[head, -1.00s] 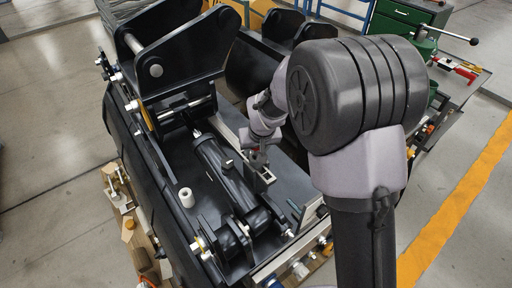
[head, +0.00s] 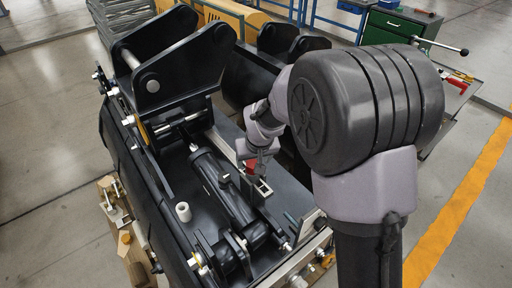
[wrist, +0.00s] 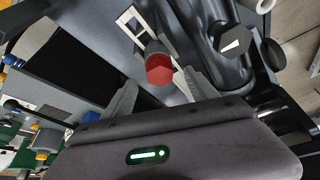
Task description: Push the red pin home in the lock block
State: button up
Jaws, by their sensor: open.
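The red pin (wrist: 160,70) shows its flat red end in the wrist view, with a pale collar behind it. In the head view a small red patch of it (head: 252,167) shows just under my wrist. My gripper (wrist: 161,78) is open, with one grey finger on each side of the red end; I cannot tell whether either finger touches it. A pale metal block with a rectangular opening, seemingly the lock block (head: 258,188), lies just below the gripper in the head view. Its pale frame (wrist: 133,22) also shows beyond the pin in the wrist view. How deep the pin sits is unclear.
A black hydraulic cylinder (head: 225,190) lies left of the block on the black coupler (head: 175,225). Tall black lugs (head: 175,58) rise at the back left. A cream ring (head: 183,212) stands on the plate. A green cabinet (head: 398,28) is at the far right.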

jog(key=p+v, duration=0.3)
jog(key=v, duration=1.1)
jog(key=shift+s+r, duration=0.1)
jog(key=shift+r, duration=0.05)
jog(key=s+d+m+b, duration=0.2)
jog(key=s+b, duration=0.1)
jog(key=s, duration=0.5)
jog(key=s+d+f+m+t+b, duration=0.1)
jog(key=s+d+m+b, duration=0.1)
jog(key=s, duration=0.5)
jog(key=s+d+f+m+y+b, duration=0.1)
jog(key=s+d+m+b, duration=0.1)
jog(key=s+b, duration=0.3)
jog(key=s, duration=0.3)
jog(key=shift+s+f+m, duration=0.25)
jog(key=shift+s+m, duration=0.05)
jog(key=shift+s, duration=0.05)
jog(key=shift+d, duration=0.1)
